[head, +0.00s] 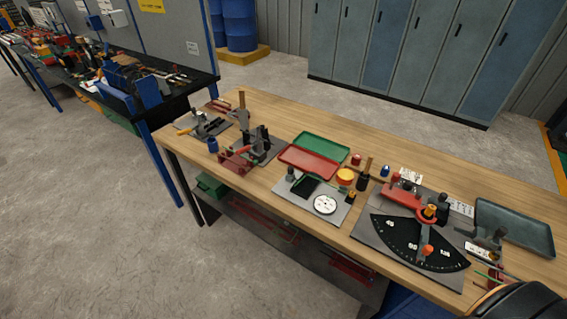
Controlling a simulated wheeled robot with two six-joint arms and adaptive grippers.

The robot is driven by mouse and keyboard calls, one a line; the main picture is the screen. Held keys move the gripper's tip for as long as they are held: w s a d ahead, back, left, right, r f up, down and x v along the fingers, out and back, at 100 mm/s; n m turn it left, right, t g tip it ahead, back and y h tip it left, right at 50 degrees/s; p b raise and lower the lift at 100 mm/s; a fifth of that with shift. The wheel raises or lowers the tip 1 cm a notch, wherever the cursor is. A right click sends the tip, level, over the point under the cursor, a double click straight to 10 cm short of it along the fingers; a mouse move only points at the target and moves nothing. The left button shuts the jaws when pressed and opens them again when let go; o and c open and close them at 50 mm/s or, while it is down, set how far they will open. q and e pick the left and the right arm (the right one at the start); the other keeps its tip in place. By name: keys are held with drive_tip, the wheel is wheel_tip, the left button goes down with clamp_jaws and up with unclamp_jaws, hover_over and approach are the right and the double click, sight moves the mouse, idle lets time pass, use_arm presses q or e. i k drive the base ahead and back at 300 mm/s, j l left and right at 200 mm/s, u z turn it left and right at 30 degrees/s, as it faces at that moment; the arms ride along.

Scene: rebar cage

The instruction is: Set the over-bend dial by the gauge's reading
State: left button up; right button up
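A round white dial (325,204) with dark marks lies on a grey plate (306,211) at the middle of the wooden bench; its reading is too small to make out. To its right, a black fan-shaped angle scale (405,246) with white numbers, 45, 90 and 135, lies on a larger grey plate. An orange-topped pivot (429,211) and an arm with an orange knob (427,250) stand on it. I cannot tell which of these is the gauge and which the over-bend dial. Neither of my grippers is in view.
Red (309,161) and green (322,147) trays lie at the bench middle, and a dark tray (515,228) at the right. A clamp-like fixture (257,146) stands left. A yellow-orange round piece (345,177) is behind the dial. A cluttered black bench (185,82) is back left.

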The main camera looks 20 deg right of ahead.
sight(408, 185)
drive_tip(key=i+l+z, duration=0.15)
drive_tip(key=l+z, duration=0.2)
drive_tip(key=i+l+z, duration=0.2)
drive_tip(key=z, duration=0.2)
drive_tip(key=k+l+z, duration=0.1)
drive_tip(key=z, duration=0.4)
drive_tip(key=k+l+z, duration=0.15)
drive_tip(key=z, duration=0.35)
